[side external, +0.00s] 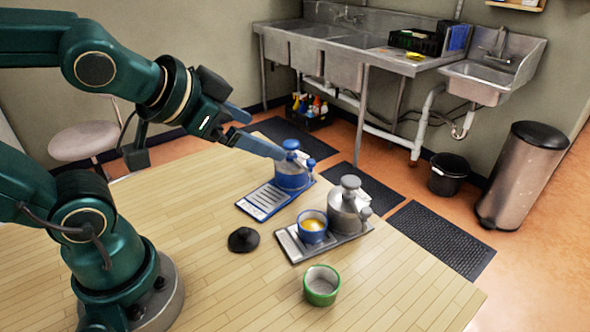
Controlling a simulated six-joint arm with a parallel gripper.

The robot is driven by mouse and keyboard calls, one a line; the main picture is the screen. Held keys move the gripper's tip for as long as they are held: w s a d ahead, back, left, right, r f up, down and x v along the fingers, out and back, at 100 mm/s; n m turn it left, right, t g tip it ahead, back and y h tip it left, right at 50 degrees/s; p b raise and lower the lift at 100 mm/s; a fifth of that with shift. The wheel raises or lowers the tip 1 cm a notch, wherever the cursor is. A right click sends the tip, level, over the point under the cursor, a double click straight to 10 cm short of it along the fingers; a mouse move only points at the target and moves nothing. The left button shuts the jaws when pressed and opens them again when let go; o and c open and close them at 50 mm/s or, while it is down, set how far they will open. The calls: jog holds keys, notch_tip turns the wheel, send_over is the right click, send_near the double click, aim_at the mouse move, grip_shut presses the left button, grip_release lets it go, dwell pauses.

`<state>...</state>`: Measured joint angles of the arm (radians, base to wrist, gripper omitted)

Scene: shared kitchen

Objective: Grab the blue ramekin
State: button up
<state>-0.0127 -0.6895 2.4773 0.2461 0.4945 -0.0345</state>
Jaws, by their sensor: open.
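The blue ramekin (304,232) holds something yellow. It sits upright on the left part of a grey tray (291,249), close beside a grey metal pot (346,218) with a round knob. My gripper (267,138) is open and empty, above the table and up and left of the ramekin in the picture. The tip of its lower finger appears close to a blue pot (292,177); I cannot tell whether they touch. The gripper is well apart from the ramekin.
The blue pot stands on a blue tray (263,201) behind the ramekin. A green ramekin (322,296) stands in front, and a black lid-like piece (243,239) lies to the left. The wooden table (215,285) is clear at front left and right.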

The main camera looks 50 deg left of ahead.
jog(key=w+a+r+m+t, duration=0.1)
jog(key=w+a+m+t, duration=0.15)
jog(key=w, duration=0.35)
jog(key=m+g+h, duration=0.2)
jog(key=m+h, duration=0.5)
jog(key=h, duration=0.1)
send_over(305, 222)
notch_tip(305, 222, down, 10)
jog(key=f, duration=0.1)
jog(key=s+f+g+h, duration=0.1)
jog(key=s+f+h, duration=0.1)
jog(key=f, duration=0.1)
jog(key=shift+s+a, duration=0.1)
jog(key=shift+a, duration=0.1)
jog(key=shift+n+g+h, duration=0.3)
jog(key=shift+n+g, duration=0.05)
jog(key=shift+n, duration=0.4)
jog(key=s+f, duration=0.1)
jog(key=s+a+f, duration=0.1)
jog(key=f, duration=0.1)
jog(key=shift+f, duration=0.2)
jog(key=shift+a+f, duration=0.1)
jog(key=shift+f, duration=0.15)
jog(key=shift+x, duration=2.4)
jog(key=shift+w+a, duration=0.1)
